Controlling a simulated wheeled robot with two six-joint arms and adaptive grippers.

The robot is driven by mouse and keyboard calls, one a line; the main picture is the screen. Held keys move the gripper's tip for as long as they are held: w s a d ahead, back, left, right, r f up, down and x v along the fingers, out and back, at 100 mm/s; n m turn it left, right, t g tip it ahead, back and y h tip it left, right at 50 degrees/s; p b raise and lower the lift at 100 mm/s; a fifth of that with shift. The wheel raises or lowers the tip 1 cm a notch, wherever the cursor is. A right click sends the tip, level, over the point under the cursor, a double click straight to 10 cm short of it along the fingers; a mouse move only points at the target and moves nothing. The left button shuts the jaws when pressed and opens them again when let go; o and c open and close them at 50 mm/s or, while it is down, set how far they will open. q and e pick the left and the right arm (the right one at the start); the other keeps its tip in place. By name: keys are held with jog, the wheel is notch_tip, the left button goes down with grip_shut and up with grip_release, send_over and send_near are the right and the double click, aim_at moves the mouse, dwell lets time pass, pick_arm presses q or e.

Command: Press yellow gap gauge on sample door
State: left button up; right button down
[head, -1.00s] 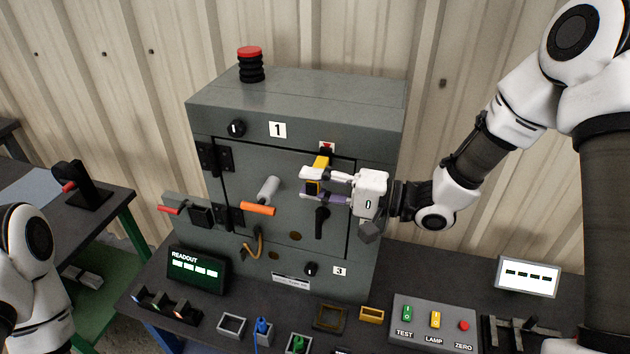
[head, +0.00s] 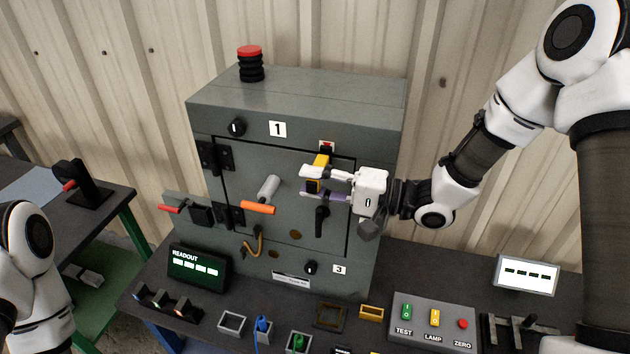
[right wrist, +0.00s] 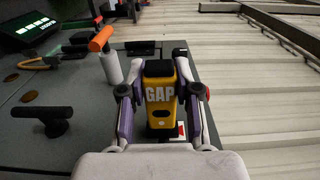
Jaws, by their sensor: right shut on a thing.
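The yellow gap gauge (head: 321,160) is between the fingers of my right gripper (head: 306,184), at the upper right part of the sample door (head: 285,160). In the right wrist view the gauge (right wrist: 160,112) shows its black end and the word GAP, with a purple-lined finger of the right gripper (right wrist: 161,92) closed on each side. The door is a grey panel on the grey enclosure (head: 300,92) and looks shut. Whether the gauge touches the door face is hard to tell. Part of my left arm is at the lower left; its gripper is out of view.
A grey cylinder with an orange end (head: 262,197) and a black handle (head: 321,222) stick out from the door near the gripper. A readout (head: 198,270), small fittings and a switch box (head: 433,322) stand on the bench in front.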

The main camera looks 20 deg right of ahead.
jog(key=shift+r+p, duration=0.1)
jog(key=shift+p, duration=0.2)
dwell(0.5)
dwell(0.4)
jog(key=shift+s+a, duration=0.25)
jog(key=shift+s, duration=0.1)
jog(key=s+a, duration=0.3)
jog(key=s, duration=0.2)
jog(key=shift+a, duration=0.2)
dwell(1.4)
